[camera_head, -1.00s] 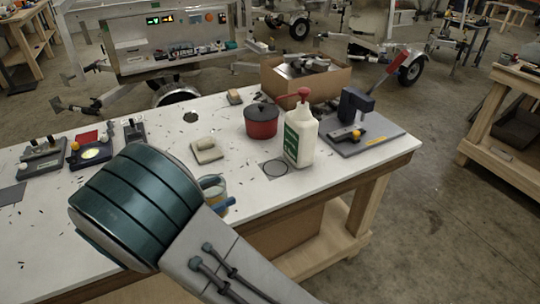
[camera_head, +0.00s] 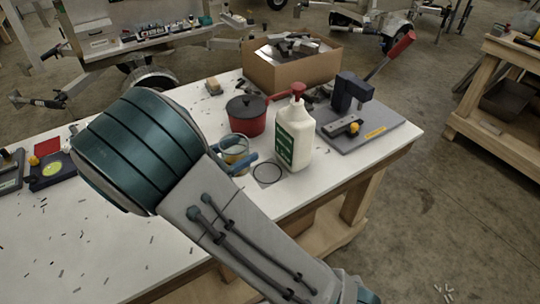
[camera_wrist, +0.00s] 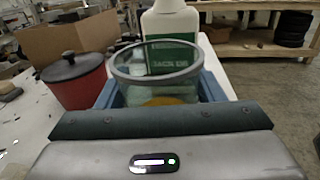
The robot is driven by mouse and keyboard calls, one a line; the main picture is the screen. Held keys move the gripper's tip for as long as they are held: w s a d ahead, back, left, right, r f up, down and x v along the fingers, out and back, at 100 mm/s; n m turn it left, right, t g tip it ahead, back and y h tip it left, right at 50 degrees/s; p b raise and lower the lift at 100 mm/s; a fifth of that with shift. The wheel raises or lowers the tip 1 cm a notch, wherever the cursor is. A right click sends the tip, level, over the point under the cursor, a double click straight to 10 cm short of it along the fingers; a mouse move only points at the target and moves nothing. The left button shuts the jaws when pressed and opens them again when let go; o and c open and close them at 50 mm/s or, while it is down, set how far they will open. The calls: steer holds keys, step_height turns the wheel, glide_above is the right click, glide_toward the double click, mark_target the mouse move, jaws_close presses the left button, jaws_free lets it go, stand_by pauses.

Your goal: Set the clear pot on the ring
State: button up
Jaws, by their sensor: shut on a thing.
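The clear pot (camera_head: 235,143) is a glass vessel with a grey rim and something yellowish inside. My gripper (camera_head: 238,161) is shut on it, with blue fingers on either side; the wrist view shows the pot (camera_wrist: 158,72) upright between them. The ring (camera_head: 267,173) is a thin dark circle on a grey square on the white bench, just right of and nearer than the pot in the head view. The pot is beside the ring, not over it. The pot's base is partly hidden, so I cannot tell its height above the bench. The ring is hidden in the wrist view.
A white bottle (camera_head: 294,137) with a green label and red top stands close behind the ring, to the right. A red lidded pot (camera_head: 247,117) stands behind the clear pot. A grey press (camera_head: 352,100) and cardboard box (camera_head: 290,70) stand farther back.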

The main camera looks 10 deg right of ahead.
steer(key=x, duration=0.5)
steer(key=s+x, duration=0.1)
steer(key=x, duration=0.2)
steer(key=shift+d, duration=0.4)
steer(key=shift+w+d+f, duration=0.1)
steer(key=shift+d+f, duration=0.05)
steer(key=shift+f, duration=0.35)
steer(key=shift+w+d+f, duration=0.1)
steer(key=shift+d+f, duration=0.05)
steer(key=shift+f, duration=0.4)
steer(key=shift+a+f, duration=0.15)
steer(key=shift+f, duration=0.4)
steer(key=shift+d+f, duration=0.15)
steer(key=shift+f, duration=0.85)
steer(key=shift+d+f, duration=0.1)
steer(key=shift+f, duration=0.9)
steer(key=o, duration=1.1)
steer(key=shift+f, duration=0.15)
steer(key=shift+o, duration=0.2)
